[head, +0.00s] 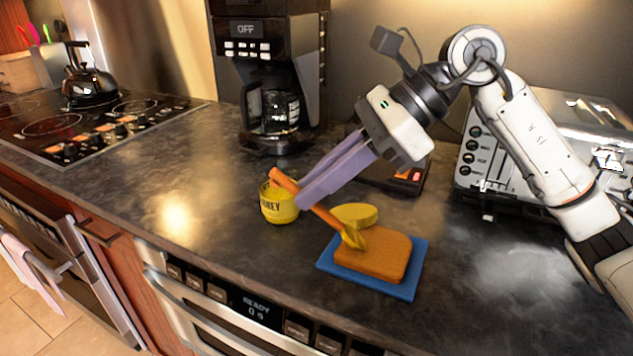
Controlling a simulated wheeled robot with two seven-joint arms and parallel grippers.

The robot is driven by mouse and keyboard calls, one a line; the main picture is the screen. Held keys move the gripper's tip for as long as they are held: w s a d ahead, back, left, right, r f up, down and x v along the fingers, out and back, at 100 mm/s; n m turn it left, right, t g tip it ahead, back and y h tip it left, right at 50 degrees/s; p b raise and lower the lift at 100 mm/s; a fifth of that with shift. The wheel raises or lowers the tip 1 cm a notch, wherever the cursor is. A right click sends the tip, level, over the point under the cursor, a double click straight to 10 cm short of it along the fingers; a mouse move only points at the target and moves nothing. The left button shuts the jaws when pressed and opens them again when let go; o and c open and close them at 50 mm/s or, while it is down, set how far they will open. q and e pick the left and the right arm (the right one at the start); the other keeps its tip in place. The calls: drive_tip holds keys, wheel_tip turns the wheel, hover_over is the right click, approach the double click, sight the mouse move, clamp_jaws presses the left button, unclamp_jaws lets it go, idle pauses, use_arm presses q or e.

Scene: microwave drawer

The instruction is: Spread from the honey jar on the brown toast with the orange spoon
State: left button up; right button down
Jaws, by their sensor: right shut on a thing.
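The yellow honey jar (279,205) stands open on the dark counter, left of the toast. The brown toast (377,254) lies on a blue square board (404,289). My right gripper (304,198) comes in from the upper right and is shut on the handle of the orange spoon (327,217). The spoon slants down to the right, and its yellow-coated bowl (353,238) is at the toast's upper left edge. I cannot tell whether it touches the toast. A yellow round lid-like piece (356,214) lies just behind the toast. My left gripper is not in view.
A coffee maker (270,60) stands at the back, and a silver toaster (540,150) at the right. A dark scale-like device (400,177) sits behind the gripper. A kettle (88,82) is on the stove at left. The counter left of the jar is clear.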

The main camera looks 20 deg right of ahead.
drive_tip(key=shift+f+b, duration=0.35)
drive_tip(key=shift+f, duration=0.05)
idle(0.4)
idle(0.4)
drive_tip(key=shift+s+d, duration=0.1)
drive_tip(key=shift+s+d+r+b, duration=0.1)
drive_tip(key=shift+s+d+b, duration=0.45)
drive_tip(key=shift+s+d, duration=0.35)
drive_tip(key=shift+s+d+b, duration=0.8)
drive_tip(key=shift+s, duration=0.3)
